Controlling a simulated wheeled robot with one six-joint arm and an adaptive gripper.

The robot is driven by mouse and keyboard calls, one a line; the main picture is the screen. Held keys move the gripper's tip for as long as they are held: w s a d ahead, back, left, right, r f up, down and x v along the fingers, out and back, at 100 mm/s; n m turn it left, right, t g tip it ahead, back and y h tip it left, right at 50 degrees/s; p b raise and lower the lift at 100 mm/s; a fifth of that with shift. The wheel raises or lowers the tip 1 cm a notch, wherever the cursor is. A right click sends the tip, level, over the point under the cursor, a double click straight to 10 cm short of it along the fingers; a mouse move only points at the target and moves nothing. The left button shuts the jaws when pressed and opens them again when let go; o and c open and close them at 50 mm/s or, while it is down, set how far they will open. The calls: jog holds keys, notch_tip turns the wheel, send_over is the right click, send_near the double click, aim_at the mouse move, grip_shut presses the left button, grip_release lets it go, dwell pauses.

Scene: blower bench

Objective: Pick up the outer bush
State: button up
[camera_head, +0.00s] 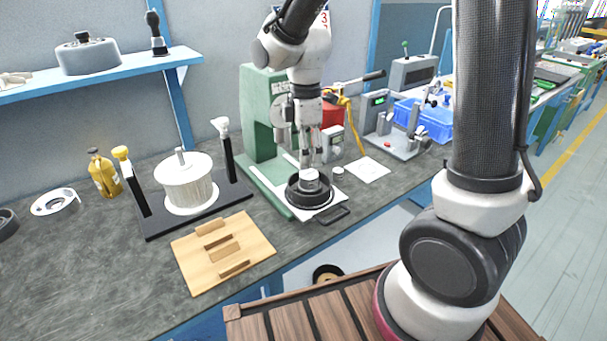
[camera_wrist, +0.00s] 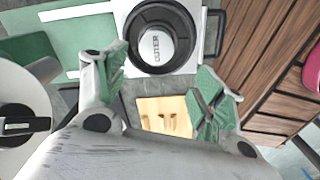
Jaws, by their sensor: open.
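The outer bush (camera_head: 310,179) is a short silver-white cylinder. It sits in the middle of a black round housing (camera_head: 296,200) on a white plate under the green press. In the wrist view the outer bush (camera_wrist: 155,47) shows its top face with dark lettering that looks like "OUTER", and the black housing (camera_wrist: 178,22) surrounds it. My gripper (camera_head: 311,162) points down just above the bush, its fingers apart. In the wrist view my gripper (camera_wrist: 160,75) is open and empty, with the bush ahead of the gap between its green-padded fingers. Contact with the bush cannot be made out.
A green press (camera_head: 262,120) stands close behind my gripper. A smaller white cylinder (camera_head: 338,171) stands right of the housing, near a white sheet (camera_head: 367,170). A wooden block board (camera_head: 222,262) and a stand with a white rotor (camera_head: 186,184) are to the left.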

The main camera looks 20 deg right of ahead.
aim_at(309, 174)
jog(key=shift+f+n, duration=0.15)
jog(key=shift+n, duration=0.35)
jog(key=f, duration=0.4)
jog(key=d+f, duration=0.1)
jog(key=f, duration=0.1)
jog(key=shift+w+d+f, duration=0.1)
jog(key=shift+w+f, duration=0.15)
jog(key=shift+w, duration=0.1)
jog(key=shift+f, duration=0.5)
jog(key=c, duration=1.2)
